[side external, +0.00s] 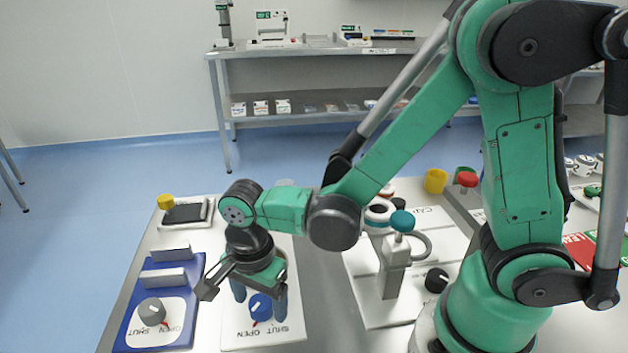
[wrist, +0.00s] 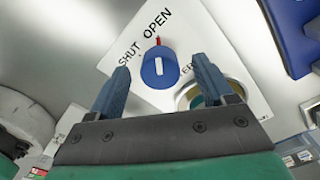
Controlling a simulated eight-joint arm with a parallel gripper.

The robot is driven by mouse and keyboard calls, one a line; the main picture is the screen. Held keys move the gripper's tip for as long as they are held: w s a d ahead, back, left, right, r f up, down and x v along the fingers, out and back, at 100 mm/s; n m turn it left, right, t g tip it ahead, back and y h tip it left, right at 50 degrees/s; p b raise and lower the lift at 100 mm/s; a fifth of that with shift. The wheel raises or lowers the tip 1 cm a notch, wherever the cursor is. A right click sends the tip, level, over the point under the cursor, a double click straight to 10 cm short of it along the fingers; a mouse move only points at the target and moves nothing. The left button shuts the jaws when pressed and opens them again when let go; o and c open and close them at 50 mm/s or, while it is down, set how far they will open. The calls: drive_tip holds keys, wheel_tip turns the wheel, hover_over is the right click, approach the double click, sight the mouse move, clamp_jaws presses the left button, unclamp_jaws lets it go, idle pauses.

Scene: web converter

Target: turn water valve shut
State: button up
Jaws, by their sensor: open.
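The water valve is a round blue knob (wrist: 160,70) with a white pointer line, on a white panel (wrist: 205,30) printed SHUT and OPEN. In the wrist view the line points up, toward the word OPEN, and a red mark shows at the knob's upper edge. The knob also shows in the side view (side external: 261,307), at the front of its panel. My gripper (wrist: 161,70) is open, one blue finger on each side of the knob in the picture. I cannot tell whether either finger touches it. In the side view my gripper (side external: 259,293) points down over the panel.
A blue panel (side external: 190,303) with a grey knob (side external: 152,311), also labelled SHUT and OPEN, lies to the left, with grey blocks behind. A metal-ringed opening (wrist: 183,99) is partly hidden by the right finger.

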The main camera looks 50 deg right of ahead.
clamp_jaws()
drive_tip(key=shift+n, duration=0.3)
drive_tip(key=n, duration=0.3)
drive_tip(key=shift+n, duration=0.3)
drive_tip(key=n, duration=0.3)
drive_tip(key=shift+n, duration=0.3)
drive_tip(key=n, duration=0.4)
drive_tip(key=shift+n, duration=2)
